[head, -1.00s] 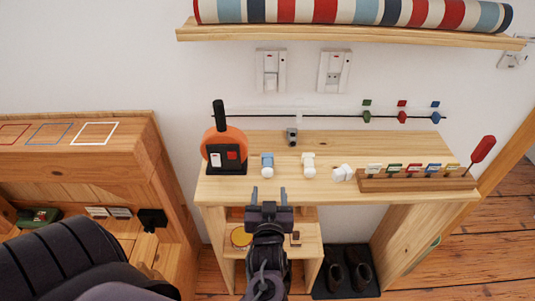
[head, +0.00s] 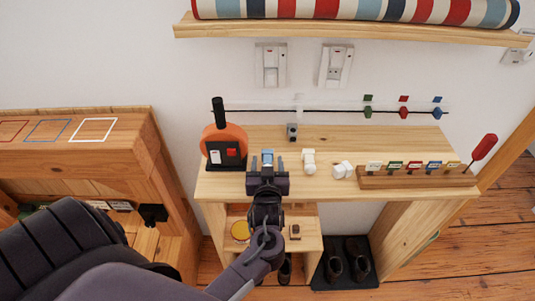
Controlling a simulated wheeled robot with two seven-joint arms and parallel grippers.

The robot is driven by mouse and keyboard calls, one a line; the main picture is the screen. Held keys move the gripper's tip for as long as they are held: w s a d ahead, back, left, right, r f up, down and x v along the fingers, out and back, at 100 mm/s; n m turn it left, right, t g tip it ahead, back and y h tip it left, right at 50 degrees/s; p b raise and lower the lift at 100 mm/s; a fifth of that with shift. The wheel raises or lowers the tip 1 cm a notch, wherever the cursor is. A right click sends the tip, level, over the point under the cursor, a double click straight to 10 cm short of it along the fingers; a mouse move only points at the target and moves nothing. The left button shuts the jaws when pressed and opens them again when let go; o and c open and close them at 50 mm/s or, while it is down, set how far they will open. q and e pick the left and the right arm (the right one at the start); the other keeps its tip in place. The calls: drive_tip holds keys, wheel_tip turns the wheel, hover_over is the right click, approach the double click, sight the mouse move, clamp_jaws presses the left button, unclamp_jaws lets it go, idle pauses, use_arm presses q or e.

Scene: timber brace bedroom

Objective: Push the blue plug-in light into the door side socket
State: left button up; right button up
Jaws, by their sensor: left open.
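The blue plug-in light (head: 267,155) stands on the light wooden shelf top (head: 330,147), left of two white plug-in lights. My left gripper (head: 267,162) is open, with one finger on each side of the blue light; I cannot tell whether they touch it. The gripper hides the light's lower part. On the white wall above are two socket plates, a left one (head: 270,65) and a right one (head: 336,65). Another wall plate (head: 517,50) is at the far right, partly cut off. My right gripper is not in view.
White plug-in lights (head: 309,160) and (head: 343,170) stand close to the right. An orange round-topped object (head: 224,145) stands left, a small grey item (head: 292,131) behind. A rack of coloured tags (head: 415,178) is at right. A ledge with a striped roll (head: 350,10) overhangs the sockets.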

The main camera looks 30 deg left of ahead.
use_arm(q)
drive_tip(key=c, duration=1)
drive_tip(key=shift+r, duration=0.1)
drive_tip(key=shift+c, duration=0.2)
